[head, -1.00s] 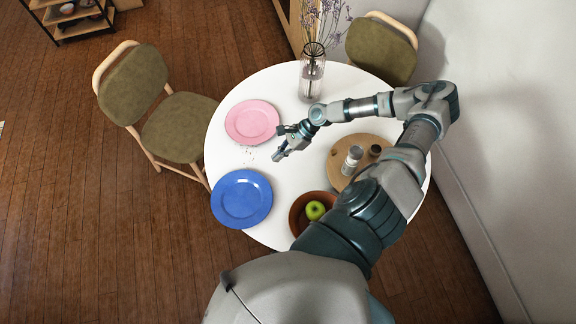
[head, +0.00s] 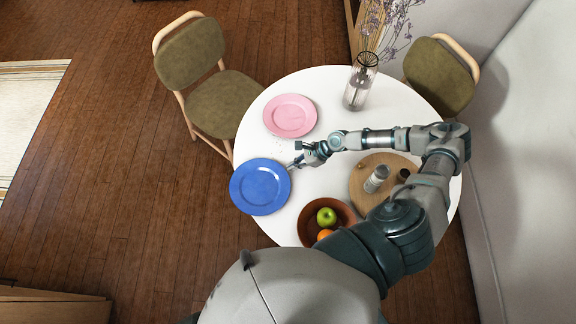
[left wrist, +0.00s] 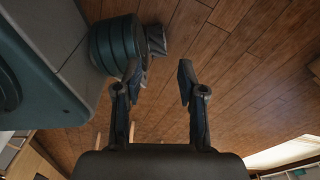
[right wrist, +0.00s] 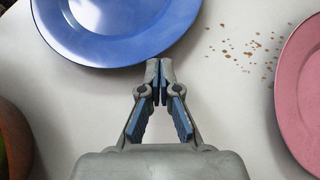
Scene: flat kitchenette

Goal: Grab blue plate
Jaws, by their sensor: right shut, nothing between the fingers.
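The blue plate (head: 261,187) lies flat at the left edge of the round white table. It also shows in the right wrist view (right wrist: 115,28), just beyond the fingertips. My right gripper (head: 291,166) is at the plate's right rim, shut and empty; in the right wrist view its fingertips (right wrist: 160,68) meet close to the rim. Whether they touch the rim I cannot tell. My left gripper (left wrist: 160,75) shows only in the left wrist view, open and empty, with the wood floor behind it.
A pink plate (head: 290,116) lies behind the blue one, with crumbs (right wrist: 240,50) between them. A bowl with fruit (head: 341,214), a round wooden board (head: 364,190) with shakers and a glass vase (head: 359,88) stand on the white table (head: 330,85). Chairs (head: 190,56) stand around it.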

